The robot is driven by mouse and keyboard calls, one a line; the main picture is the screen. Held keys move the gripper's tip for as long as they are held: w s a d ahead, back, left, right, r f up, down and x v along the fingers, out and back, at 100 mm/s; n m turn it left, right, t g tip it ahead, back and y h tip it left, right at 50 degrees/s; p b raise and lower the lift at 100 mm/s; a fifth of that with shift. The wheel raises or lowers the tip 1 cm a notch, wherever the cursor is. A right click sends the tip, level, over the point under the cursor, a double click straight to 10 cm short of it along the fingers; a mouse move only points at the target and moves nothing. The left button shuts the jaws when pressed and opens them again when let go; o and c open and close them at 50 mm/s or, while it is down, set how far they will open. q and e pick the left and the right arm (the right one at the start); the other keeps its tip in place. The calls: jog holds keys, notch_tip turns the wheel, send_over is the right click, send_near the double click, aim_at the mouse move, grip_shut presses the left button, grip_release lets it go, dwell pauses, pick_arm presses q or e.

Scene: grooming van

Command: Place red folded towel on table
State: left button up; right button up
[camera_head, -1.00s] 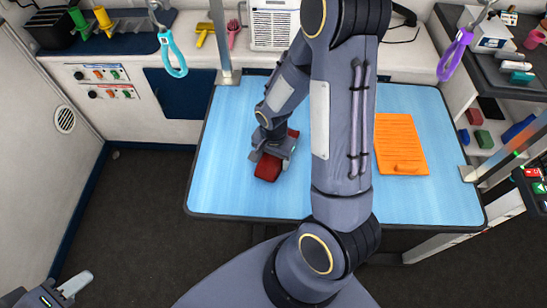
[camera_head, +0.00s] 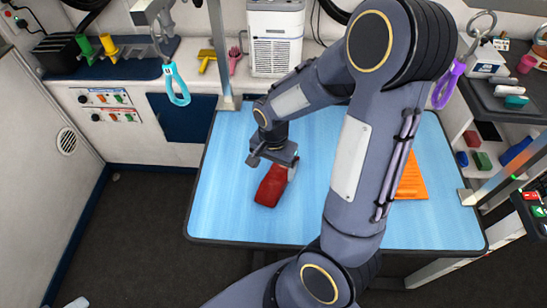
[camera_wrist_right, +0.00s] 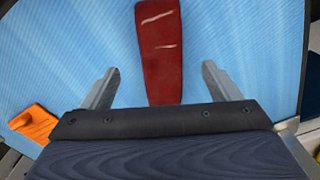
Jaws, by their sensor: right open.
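The red folded towel (camera_head: 271,186) lies on the blue table (camera_head: 230,215), left of the middle. It also shows in the right wrist view (camera_wrist_right: 160,52), long and narrow, its near end between the open fingers without visible contact. My right gripper (camera_head: 275,160) is open and empty, just above the towel's far end in the head view. In the right wrist view its fingers (camera_wrist_right: 159,88) stand apart on either side of the towel. A small part of my left gripper (camera_head: 76,303) shows at the bottom left edge, too cut off to read.
The table's left part is clear.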

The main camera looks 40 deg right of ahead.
jog(key=s+a+r+n+t+y, duration=0.2)
jog(key=s+a+r+n, duration=0.2)
jog(key=s+r+n, duration=0.1)
jog(key=s+a+r+n+t+y, duration=0.1)
jog(key=s+a+r+n+t, duration=0.2)
jog(key=s+r+n, duration=0.3)
notch_tip(320, 180, up, 4)
jog(key=shift+s+a+r+t+y, duration=0.1)
jog(key=shift+s+a+t+y, duration=0.3)
jog(key=shift+s, duration=0.3)
jog(key=shift+a, duration=0.1)
jog(key=shift+c, duration=0.4)
dwell(0.8)
